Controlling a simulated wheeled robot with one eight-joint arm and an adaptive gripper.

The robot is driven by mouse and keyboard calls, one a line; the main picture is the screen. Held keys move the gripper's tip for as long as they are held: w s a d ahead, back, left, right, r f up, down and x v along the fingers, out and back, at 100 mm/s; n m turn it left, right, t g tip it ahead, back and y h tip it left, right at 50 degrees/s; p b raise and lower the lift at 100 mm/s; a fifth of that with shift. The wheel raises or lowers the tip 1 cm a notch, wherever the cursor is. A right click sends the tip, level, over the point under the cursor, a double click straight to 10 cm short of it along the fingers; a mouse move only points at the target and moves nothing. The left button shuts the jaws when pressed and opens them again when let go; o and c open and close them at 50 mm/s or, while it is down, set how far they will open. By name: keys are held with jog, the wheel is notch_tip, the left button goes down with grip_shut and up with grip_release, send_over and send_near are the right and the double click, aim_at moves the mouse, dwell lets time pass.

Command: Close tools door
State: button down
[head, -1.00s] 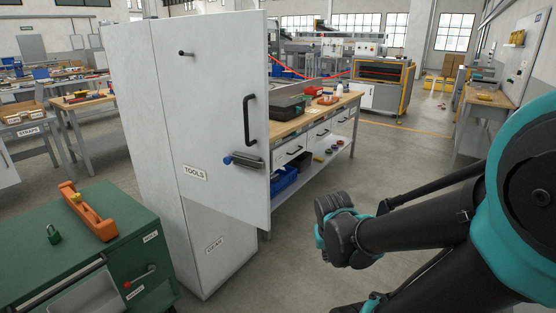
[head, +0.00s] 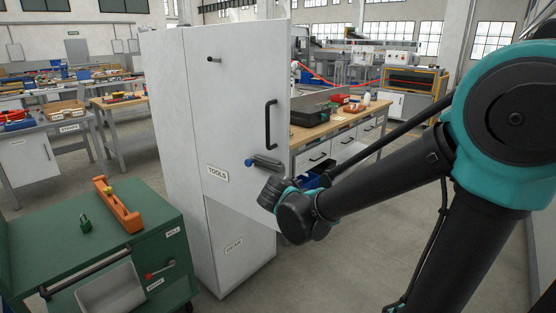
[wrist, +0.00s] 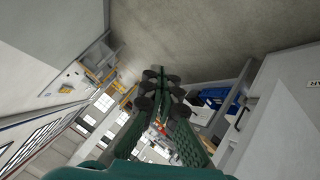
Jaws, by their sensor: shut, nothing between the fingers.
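The tall white cabinet's upper door, labelled TOOLS (head: 235,120), stands ajar in the middle of the head view. Its free right edge sticks out past the cabinet front. It has a black pull handle (head: 271,124) and a grey latch lever with a blue knob (head: 265,163) near that edge. My wrist overlaps the door's lower right corner in the head view, and my fingers cannot be made out there. In the wrist view my gripper (wrist: 160,88) is shut and empty, its fingertips apart from the pale cabinet panel (wrist: 285,100) at the right.
A green tool cart (head: 130,235) with an orange level (head: 118,204) stands at the left front. A wooden-topped workbench (head: 335,125) stands behind the door, with a blue bin (wrist: 212,97) on its lower shelf. The floor at the right is open.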

jog(key=w+a+r+m+t+h, duration=0.15)
jog(key=a+r+t, duration=0.25)
jog(key=a+r, duration=0.5)
jog(key=m+t, duration=0.3)
jog(key=t, duration=0.1)
send_near(283, 155)
jog(key=shift+h, duration=0.35)
jog(key=x, duration=0.6)
jog(key=shift+w+f, duration=0.2)
jog(key=shift+w, duration=0.2)
jog(key=shift+d, duration=0.1)
